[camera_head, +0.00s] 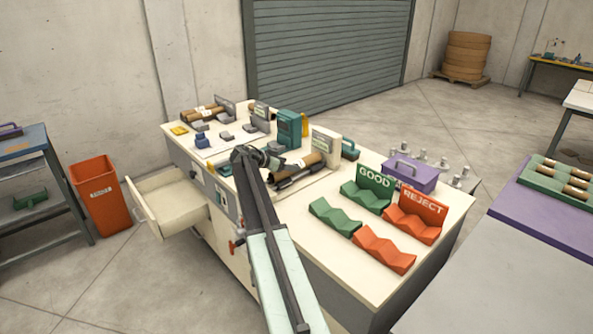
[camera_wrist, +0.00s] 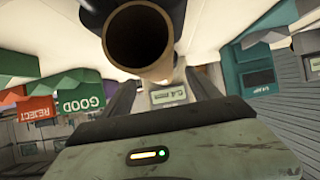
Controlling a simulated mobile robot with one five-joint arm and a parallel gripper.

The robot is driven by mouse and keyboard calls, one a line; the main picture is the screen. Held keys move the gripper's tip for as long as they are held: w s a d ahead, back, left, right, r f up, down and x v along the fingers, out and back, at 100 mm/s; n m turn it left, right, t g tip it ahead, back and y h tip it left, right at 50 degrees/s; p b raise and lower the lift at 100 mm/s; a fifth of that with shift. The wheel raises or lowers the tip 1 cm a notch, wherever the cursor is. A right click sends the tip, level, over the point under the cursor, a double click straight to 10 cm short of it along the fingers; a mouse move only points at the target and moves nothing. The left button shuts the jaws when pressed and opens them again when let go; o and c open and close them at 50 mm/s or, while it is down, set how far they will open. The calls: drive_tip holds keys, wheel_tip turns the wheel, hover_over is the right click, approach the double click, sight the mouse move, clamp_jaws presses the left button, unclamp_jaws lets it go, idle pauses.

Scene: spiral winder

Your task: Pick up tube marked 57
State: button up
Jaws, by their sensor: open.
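A brown tube (camera_head: 303,163) lies on a rest near the middle of the white bench. In the wrist view a hollow brown tube end (camera_wrist: 140,42) faces the camera, and it looks like the same tube. No 57 can be read on it. My gripper (camera_head: 276,162) is at the tube's left end, and its jaws are open. In the wrist view the tube end is just beyond the gripper body, and I cannot tell whether the jaws touch it. More brown tubes (camera_head: 205,112) lie at the bench's far left end; their marks are too small to read.
Green GOOD cradles (camera_head: 333,216) and orange REJECT cradles (camera_head: 384,250) stand on the bench's right part, with a purple box (camera_head: 408,173) behind. An open drawer (camera_head: 170,201) sticks out at the left. A tray with brown tubes (camera_head: 563,187) lies at far right.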

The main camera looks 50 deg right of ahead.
sight(293, 163)
drive_tip(key=b+x, duration=0.2)
drive_tip(key=x, duration=0.3)
drive_tip(key=shift+d+r, duration=0.1)
drive_tip(key=shift+d, duration=0.05)
drive_tip(key=shift+r, duration=0.1)
drive_tip(key=shift+c, duration=0.3)
drive_tip(key=c, duration=1.4)
drive_tip(key=shift+c, duration=0.2)
drive_tip(key=shift+r, duration=0.1)
drive_tip(key=r+p, duration=0.2)
drive_tip(key=a+r+p, duration=0.1)
drive_tip(key=p, duration=0.1)
drive_tip(key=shift+r, duration=0.35)
drive_tip(key=a, duration=0.5)
drive_tip(key=w+a, duration=0.1)
drive_tip(key=a, duration=0.4)
drive_tip(key=a+r+p, duration=0.1)
drive_tip(key=a, duration=0.4)
drive_tip(key=shift+w, duration=0.2)
